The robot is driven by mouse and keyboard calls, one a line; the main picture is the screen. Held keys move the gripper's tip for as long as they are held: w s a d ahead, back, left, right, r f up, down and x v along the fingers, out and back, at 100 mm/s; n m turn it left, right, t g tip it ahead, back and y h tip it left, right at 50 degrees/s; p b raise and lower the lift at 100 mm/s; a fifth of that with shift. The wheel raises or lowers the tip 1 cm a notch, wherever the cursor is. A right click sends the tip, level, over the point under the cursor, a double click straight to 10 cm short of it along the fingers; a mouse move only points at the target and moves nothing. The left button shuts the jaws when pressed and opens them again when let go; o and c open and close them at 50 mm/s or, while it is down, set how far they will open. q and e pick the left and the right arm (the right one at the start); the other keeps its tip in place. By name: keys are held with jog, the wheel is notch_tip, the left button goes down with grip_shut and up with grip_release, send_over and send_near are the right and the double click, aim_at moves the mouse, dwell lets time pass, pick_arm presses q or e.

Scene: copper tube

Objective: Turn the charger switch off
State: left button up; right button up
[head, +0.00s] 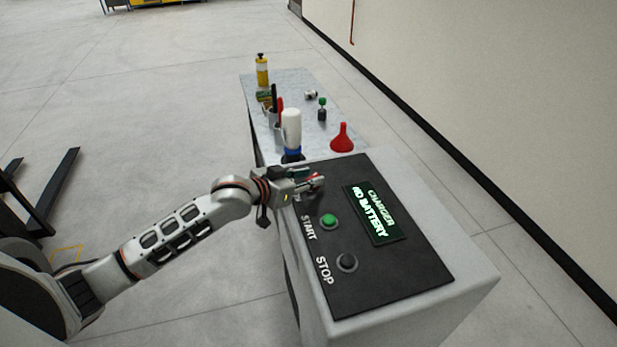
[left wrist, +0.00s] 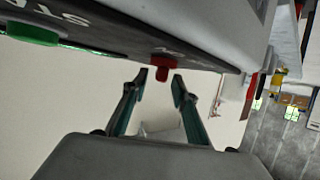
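The charger is a pale cabinet (head: 452,297) with a black sloped panel (head: 385,278) on top. A red switch (left wrist: 161,70) stands out from the panel in the left wrist view. In the head view only a bit of red shows at my fingertips, and the rest of the switch is hidden. My left gripper (head: 314,184) is at the panel's far left corner. In the left wrist view its two fingers (left wrist: 161,78) are apart, with the switch at the gap between the tips. I cannot tell whether either finger touches it. My right gripper is in neither view.
The panel has a green START button (head: 328,221), a black STOP button (head: 347,261) and a display (head: 372,212) reading CHARGER NO BATTERY. A table (head: 310,84) behind holds a white bottle (head: 291,126), a red funnel (head: 342,138) and other items.

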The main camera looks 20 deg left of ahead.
pick_arm(q)
grip_shut()
jog(key=shift+d+n+y, duration=0.2)
jog(key=shift+n+y, duration=0.2)
jog(key=shift+y, duration=0.1)
jog(key=shift+d+n+t+y, duration=0.1)
jog(key=shift+n+t+y, duration=0.4)
jog(key=shift+n+y, duration=0.35)
jog(key=shift+d+n+y, duration=0.15)
jog(key=shift+n+y, duration=1.5)
jog(key=shift+y, duration=0.6)
grip_release()
